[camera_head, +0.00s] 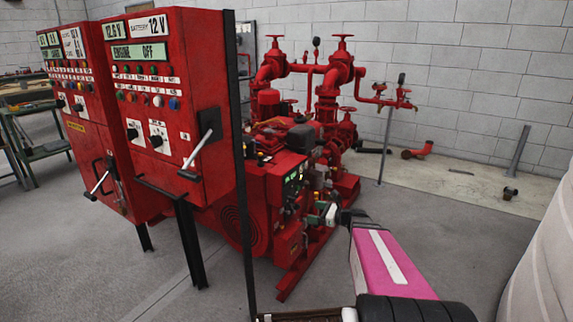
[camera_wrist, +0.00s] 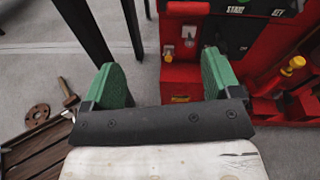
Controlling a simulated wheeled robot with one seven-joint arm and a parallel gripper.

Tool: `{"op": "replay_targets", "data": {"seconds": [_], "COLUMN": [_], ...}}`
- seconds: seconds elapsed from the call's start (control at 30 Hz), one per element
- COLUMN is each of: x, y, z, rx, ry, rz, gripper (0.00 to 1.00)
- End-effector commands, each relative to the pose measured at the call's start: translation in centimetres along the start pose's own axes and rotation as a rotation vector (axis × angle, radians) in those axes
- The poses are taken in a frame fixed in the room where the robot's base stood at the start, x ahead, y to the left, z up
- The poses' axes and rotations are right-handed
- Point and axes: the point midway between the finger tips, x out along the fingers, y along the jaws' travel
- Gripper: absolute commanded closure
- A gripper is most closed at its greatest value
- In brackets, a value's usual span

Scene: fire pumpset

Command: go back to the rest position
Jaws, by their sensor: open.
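My gripper (camera_wrist: 162,80) shows in the wrist view with its two green finger pads well apart and nothing between them. In the head view my gripper (camera_head: 328,212) is at the end of my pink and white arm, in front of the low red engine unit (camera_head: 275,190). In the wrist view a red panel face (camera_wrist: 182,75) with a switch and small fittings lies beyond the fingers. Whether the fingers touch it I cannot tell.
Two red control cabinets (camera_head: 165,90) with levers stand on black legs at the left. Red pump pipework (camera_head: 325,90) is behind the engine. A pale rounded object (camera_head: 545,255) is at the right edge. Grey floor (camera_head: 450,210) is open at the right. Wooden slats (camera_wrist: 40,150) lie lower left.

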Motion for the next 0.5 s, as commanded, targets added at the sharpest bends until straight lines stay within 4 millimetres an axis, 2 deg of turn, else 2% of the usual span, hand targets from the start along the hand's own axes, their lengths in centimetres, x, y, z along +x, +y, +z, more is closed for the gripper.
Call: {"op": "replay_targets", "data": {"seconds": [0.03,0.27,0.5], "x": [0.4,1.2,-0.7], "y": [1.6,8.0,13.5], "z": [0.0,-1.9,-4.0], "rx": [-0.065,-0.474,-0.941], "ry": [0.047,0.299,0.518], "rz": [0.042,0.319,0.714], "gripper": [0.17,0.17,0.17]}}
